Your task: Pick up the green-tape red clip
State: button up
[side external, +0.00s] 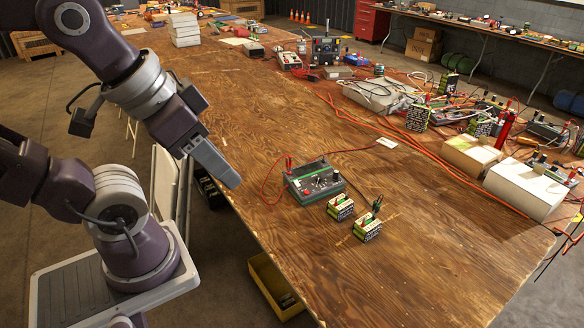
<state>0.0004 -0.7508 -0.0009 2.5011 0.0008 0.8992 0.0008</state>
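A small red clip (288,163) stands at the back left corner of the green and grey charger box (314,181), with a red cable looping from it over the table. Green tape on it is too small to make out. A dark clip (377,204) with a greenish part and a black cable sits at the top of the right one of two batteries (367,229). The other battery (340,208) stands just left of it. My gripper (233,183) hangs above the table's left edge, left of the charger and apart from both clips. It is seen side-on, so its opening is hidden.
Orange cables (430,150) and cluttered equipment line the table's right side, with a white box (524,190) there. The wooden table (400,285) is bare in front of the batteries. A yellow bin (272,285) sits below the left edge.

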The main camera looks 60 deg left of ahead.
aim_at(289, 158)
jog(key=w+a+n+g, duration=0.1)
jog(key=w+a+n, duration=0.4)
jog(key=w, duration=0.5)
jog(key=w+a+n+g, duration=0.2)
jog(key=w+a+n, duration=0.25)
jog(key=w, duration=0.65)
jog(key=w+a+f+n, duration=0.5)
jog(key=w+a+f, duration=0.3)
jog(key=a+f, duration=0.15)
jog(key=w+a+f+n+g, duration=0.1)
jog(key=a+f, duration=0.3)
jog(key=f, duration=0.2)
jog(key=w+a+f+n+y, duration=0.1)
jog(key=a+f, duration=0.3)
jog(key=f, duration=0.3)
jog(key=w+a+f+n+g, duration=0.1)
jog(key=a+f+n, duration=0.1)
jog(key=a+f, duration=0.2)
jog(key=shift+a+f+g+y, duration=0.1)
jog(key=shift+f+g+y, duration=0.1)
jog(key=shift+f, duration=0.65)
jog(key=shift+a+f+g+y, duration=0.1)
jog(key=shift+f+y, duration=0.1)
jog(key=shift+f, duration=0.65)
jog(key=shift+w, duration=0.1)
grip_shut()
